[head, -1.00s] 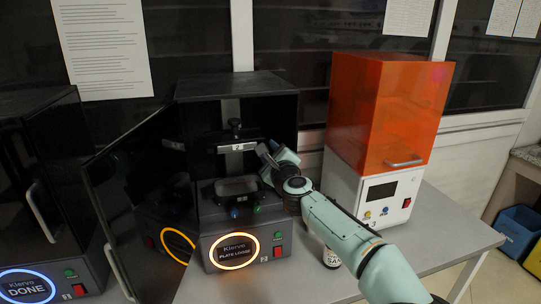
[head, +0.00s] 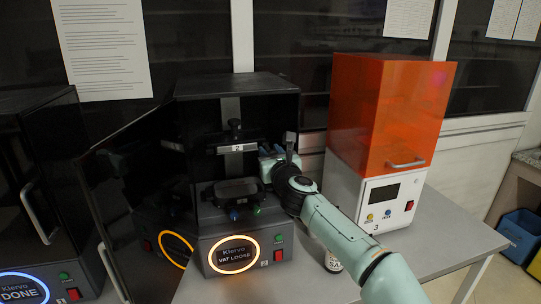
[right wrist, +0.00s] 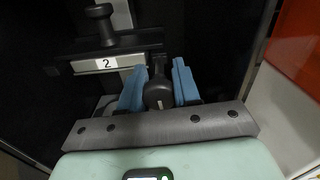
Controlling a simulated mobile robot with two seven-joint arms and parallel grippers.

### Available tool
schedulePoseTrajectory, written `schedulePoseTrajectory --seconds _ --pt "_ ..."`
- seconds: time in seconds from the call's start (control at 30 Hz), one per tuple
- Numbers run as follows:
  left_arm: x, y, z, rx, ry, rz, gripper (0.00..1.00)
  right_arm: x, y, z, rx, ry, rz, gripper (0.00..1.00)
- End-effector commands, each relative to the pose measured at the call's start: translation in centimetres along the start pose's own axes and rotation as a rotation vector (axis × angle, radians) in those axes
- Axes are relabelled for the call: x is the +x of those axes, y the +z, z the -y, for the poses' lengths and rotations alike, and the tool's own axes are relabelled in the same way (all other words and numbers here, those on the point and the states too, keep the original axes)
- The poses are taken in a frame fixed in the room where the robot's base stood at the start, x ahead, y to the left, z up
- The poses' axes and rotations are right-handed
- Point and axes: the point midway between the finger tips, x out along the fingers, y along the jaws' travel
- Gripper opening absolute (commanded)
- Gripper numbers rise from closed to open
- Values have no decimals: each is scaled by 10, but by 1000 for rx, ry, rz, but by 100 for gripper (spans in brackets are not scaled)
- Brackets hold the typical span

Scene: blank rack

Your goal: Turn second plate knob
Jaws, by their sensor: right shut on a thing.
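The second printer (head: 237,87) stands open, its screen reading "VAT LOOSE" inside an orange-lit ring. Its plate (head: 237,148), labelled 2, is up inside, with a black knob (head: 235,127) on top. The label and top knob also show in the right wrist view (right wrist: 100,12). My right gripper (head: 272,165) is at the right side of the plate. In the right wrist view its blue fingers (right wrist: 158,95) are shut on a dark knob (right wrist: 158,93), one finger on each side. The knob's far side is hidden. My left gripper is not in view.
The black vat (head: 238,190) with small coloured knobs is below the plate. The open door (head: 130,210) stands left. A printer reading "DONE" (head: 30,180) is farther left. An orange-hooded printer (head: 385,110) stands right.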

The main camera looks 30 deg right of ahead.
Motion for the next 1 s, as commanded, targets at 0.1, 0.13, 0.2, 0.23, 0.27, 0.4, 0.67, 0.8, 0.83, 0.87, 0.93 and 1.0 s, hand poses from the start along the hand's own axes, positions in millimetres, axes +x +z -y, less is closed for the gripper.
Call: schedulePoseTrajectory --seconds 0.1,0.13,0.2,0.23,0.27,0.4,0.67,0.8,0.83,0.87,0.93,1.0 --pt "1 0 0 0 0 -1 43 0 -2 0 31 -1 -3 1" --pt "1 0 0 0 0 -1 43 0 -2 0 36 -1 -3 1" --pt "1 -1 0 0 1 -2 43 0 -2 0 46 -1 -3 1" --pt "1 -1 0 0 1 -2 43 0 -2 0 49 -1 -3 1" --pt "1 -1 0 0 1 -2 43 0 -2 0 51 -1 -3 1" --pt "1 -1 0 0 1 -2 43 0 -2 0 56 -1 -3 1" --pt "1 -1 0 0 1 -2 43 0 -2 0 54 0 -3 35" --pt "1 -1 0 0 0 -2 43 0 -2 0 54 0 -3 56" --pt "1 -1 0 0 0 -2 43 0 -2 0 54 0 -3 56" --pt "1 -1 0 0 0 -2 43 0 -1 0 54 0 -2 56" --pt "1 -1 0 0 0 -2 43 0 -1 0 54 0 -2 56" --pt "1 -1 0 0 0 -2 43 0 -1 0 54 0 -1 56"
